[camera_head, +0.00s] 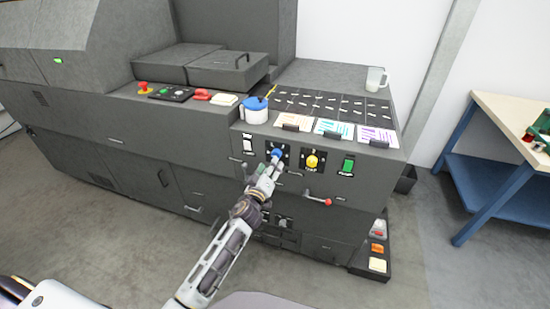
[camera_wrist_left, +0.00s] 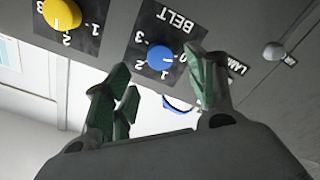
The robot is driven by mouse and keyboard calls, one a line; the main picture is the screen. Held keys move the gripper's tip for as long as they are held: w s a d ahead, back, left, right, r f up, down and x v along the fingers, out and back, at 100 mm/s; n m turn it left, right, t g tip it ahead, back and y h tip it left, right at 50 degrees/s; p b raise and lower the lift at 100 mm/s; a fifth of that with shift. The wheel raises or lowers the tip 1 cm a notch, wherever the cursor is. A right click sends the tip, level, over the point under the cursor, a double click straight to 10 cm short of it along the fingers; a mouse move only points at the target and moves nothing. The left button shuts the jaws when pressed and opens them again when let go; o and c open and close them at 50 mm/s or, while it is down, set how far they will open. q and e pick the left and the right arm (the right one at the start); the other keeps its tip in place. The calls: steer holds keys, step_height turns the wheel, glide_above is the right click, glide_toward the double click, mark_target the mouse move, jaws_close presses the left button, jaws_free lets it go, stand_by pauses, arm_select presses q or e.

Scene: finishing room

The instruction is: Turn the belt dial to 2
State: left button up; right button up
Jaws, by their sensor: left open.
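The belt dial is a blue knob (camera_head: 277,153) on a dark plate in the front of the grey machine. In the left wrist view the knob (camera_wrist_left: 160,57) shows upside down, with the word BELT and numbers around it. A small white mark on it seems to face the 0. My left gripper (camera_head: 271,166) is just in front of the knob. In the left wrist view its green-padded fingers (camera_wrist_left: 160,88) are open, with the knob beyond the gap between them; I see no contact. My right gripper is not in view.
A yellow dial (camera_head: 312,161) sits right of the blue one, then a green switch (camera_head: 348,165). A workbench (camera_head: 515,112) stands at the right.

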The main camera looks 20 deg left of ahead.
mark_target(276, 154)
arm_select(q)
steer(key=w, duration=0.6)
steer(key=shift+w, duration=0.35)
stand_by(0.3)
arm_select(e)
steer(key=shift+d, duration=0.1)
arm_select(q)
steer(key=c, duration=1.1)
steer(key=shift+o, duration=0.2)
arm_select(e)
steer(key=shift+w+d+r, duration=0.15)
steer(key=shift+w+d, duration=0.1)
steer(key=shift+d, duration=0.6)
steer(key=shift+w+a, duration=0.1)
